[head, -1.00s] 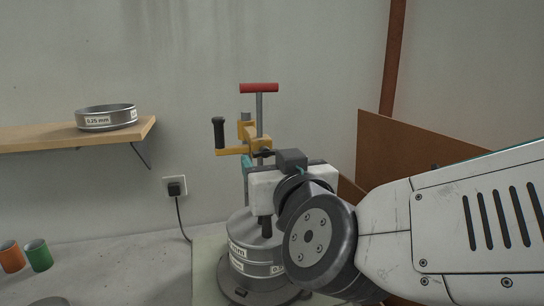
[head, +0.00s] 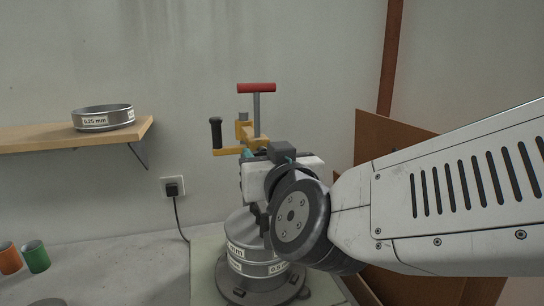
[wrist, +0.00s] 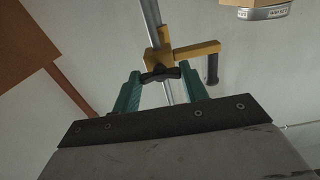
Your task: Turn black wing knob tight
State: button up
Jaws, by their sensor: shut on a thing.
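The black wing knob (wrist: 161,74) shows in the wrist view on the yellow clamp (wrist: 160,57), which sits around a metal rod (wrist: 152,22). My gripper (wrist: 160,78) has its teal fingers on either side of the knob and is shut on it. In the head view the yellow clamp (head: 238,151) shows above and behind my gripper (head: 252,156). The knob is hidden there behind my gripper and wrist.
A red T-handle (head: 256,88) tops the rod, and a black grip (head: 216,132) stands left of it. Stacked sieves (head: 250,255) stand below my gripper. A wooden shelf (head: 60,137) with a sieve (head: 103,118) is at left. A brown panel (head: 385,130) stands right.

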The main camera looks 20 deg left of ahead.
jog(key=shift+m, duration=8.8)
jog(key=o, duration=1)
jog(key=shift+s, duration=0.1)
